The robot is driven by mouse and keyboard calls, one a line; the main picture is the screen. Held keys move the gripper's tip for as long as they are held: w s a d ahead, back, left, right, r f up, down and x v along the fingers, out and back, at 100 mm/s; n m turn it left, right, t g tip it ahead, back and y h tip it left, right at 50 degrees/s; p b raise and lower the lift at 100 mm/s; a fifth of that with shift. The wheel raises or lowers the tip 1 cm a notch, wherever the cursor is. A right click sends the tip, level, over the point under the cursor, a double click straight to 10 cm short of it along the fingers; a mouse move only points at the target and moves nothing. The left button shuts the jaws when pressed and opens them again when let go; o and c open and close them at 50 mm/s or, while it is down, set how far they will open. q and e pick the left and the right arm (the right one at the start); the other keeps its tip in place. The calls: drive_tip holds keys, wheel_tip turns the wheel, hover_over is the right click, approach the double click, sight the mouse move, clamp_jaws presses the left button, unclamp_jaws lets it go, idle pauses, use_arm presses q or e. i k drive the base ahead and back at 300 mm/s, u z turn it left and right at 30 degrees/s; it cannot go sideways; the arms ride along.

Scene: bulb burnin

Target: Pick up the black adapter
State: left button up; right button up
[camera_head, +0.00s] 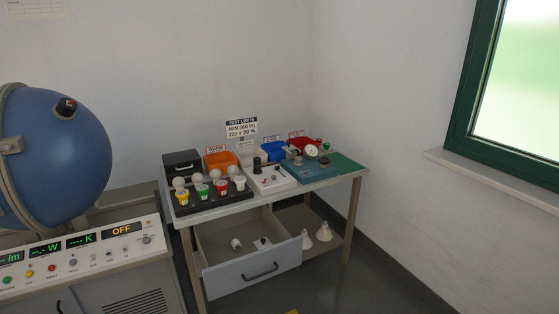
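Neither of my grippers is in view. I cannot tell for sure which thing is the black adapter. A small dark upright piece (257,164) stands at the back left of a white tray or panel (283,184) on the workbench, and may be it. Another small white-and-dark piece (262,243) lies in the open drawer (222,257), beside a white cylinder (236,244). All of these are too small to make out in detail.
A black rack (186,210) of bulbs in coloured holders, an orange bin (221,159), a blue bin (272,151) and a teal device (318,173) crowd the workbench. Its open drawer juts forward. A blue sphere (62,150) and control panel (83,258) stand at left.

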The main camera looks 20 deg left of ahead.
sight(257, 160)
drive_tip(key=z, duration=0.05)
drive_tip(key=i, duration=2)
drive_tip(key=u, duration=1.2)
drive_tip(key=i, duration=1)
drive_tip(key=u, duration=1.45)
drive_tip(key=i, duration=0.15)
drive_tip(key=z, duration=0.05)
